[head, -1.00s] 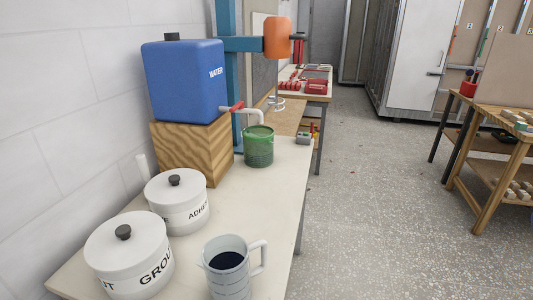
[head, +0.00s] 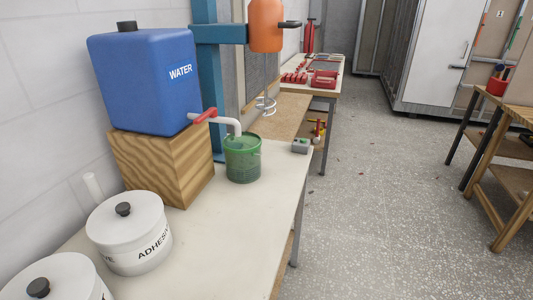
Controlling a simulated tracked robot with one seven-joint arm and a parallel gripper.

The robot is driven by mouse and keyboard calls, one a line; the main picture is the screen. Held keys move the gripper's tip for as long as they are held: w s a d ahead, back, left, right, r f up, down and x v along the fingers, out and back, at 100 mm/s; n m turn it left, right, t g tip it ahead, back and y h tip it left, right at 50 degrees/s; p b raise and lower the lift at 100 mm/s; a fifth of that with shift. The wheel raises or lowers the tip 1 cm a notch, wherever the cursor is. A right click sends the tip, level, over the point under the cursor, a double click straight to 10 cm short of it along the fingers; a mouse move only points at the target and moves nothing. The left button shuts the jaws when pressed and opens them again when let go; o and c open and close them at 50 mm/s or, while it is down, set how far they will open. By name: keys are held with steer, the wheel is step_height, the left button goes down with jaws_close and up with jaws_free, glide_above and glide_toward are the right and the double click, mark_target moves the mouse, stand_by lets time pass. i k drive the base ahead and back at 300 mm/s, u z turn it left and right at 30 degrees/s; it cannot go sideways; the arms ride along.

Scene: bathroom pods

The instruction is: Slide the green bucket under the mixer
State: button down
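The green bucket (head: 243,160) stands upright on the pale table, at the mouth of the white spout of the blue water tank. The mixer has an orange motor head (head: 266,25) on a teal stand (head: 207,75). Its wire whisk (head: 265,104) hangs behind and slightly right of the bucket in the picture, over a brown surface. The bucket appears apart from the whisk. Whether there is anything in the bucket is hard to tell. My gripper is not in view.
The blue water tank (head: 145,84) with a red tap lever (head: 205,115) sits on a wooden block (head: 165,165). White lidded pots (head: 128,232) stand at the near left. A small grey box (head: 300,146) sits at the table's right edge. Open floor (head: 370,220) lies to the right.

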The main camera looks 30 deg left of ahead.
mark_target(242, 154)
steer(key=i, duration=1.55)
steer(key=u, duration=1.75)
steer(key=k, duration=0.9)
steer(key=u, duration=0.05)
steer(key=i, duration=0.9)
steer(key=z, duration=0.05)
